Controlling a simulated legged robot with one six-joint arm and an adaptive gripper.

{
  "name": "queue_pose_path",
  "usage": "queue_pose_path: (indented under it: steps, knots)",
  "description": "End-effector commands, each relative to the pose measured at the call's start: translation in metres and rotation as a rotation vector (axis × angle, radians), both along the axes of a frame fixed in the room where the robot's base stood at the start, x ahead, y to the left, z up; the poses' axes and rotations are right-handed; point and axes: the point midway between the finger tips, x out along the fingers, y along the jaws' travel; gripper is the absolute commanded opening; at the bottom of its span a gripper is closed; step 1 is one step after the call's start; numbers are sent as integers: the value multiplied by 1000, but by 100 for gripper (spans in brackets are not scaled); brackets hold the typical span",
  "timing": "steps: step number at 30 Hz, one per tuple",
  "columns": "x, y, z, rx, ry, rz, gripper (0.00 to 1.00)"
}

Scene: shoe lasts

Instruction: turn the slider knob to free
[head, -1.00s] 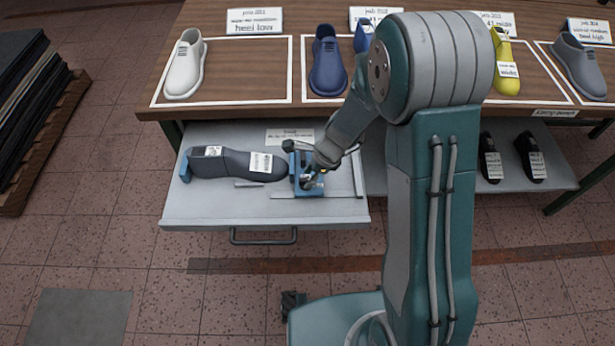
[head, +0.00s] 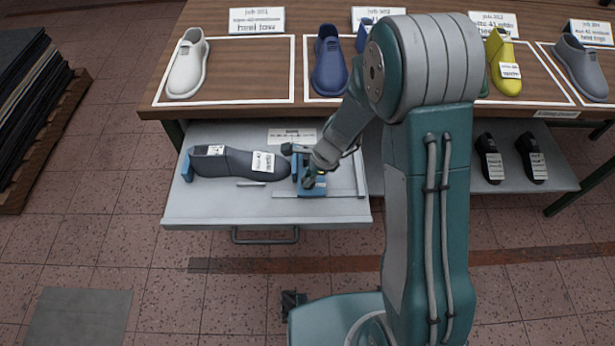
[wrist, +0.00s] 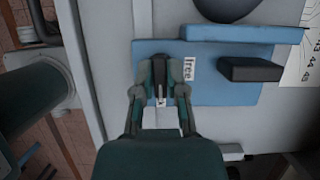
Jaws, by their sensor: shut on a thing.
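The blue slider (wrist: 215,92) sits on the grey tray of the pulled-out drawer, and it also shows in the head view (head: 308,190). Its small dark knob (wrist: 159,72) stands between my fingertips, next to a white label reading "free". My gripper (wrist: 160,92) is shut on the knob; in the head view my gripper (head: 315,177) reaches down over the slider. The knob lies lengthwise between the fingers in the wrist view, and its lower part is partly hidden by them. A black block (wrist: 250,70) stands on the slider's other side.
A dark grey shoe last (head: 235,162) with white labels lies left of the slider, by a blue end stop (head: 186,168). A printed card (head: 292,136) lies behind. The bench (head: 225,112) above carries several lasts. The front of the drawer tray is bare.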

Motion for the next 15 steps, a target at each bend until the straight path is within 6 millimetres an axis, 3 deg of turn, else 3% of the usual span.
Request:
queue_pose_path:
  steps: [15]
  knots:
    - [2, -1, -2, -3, 1, 382, 0]
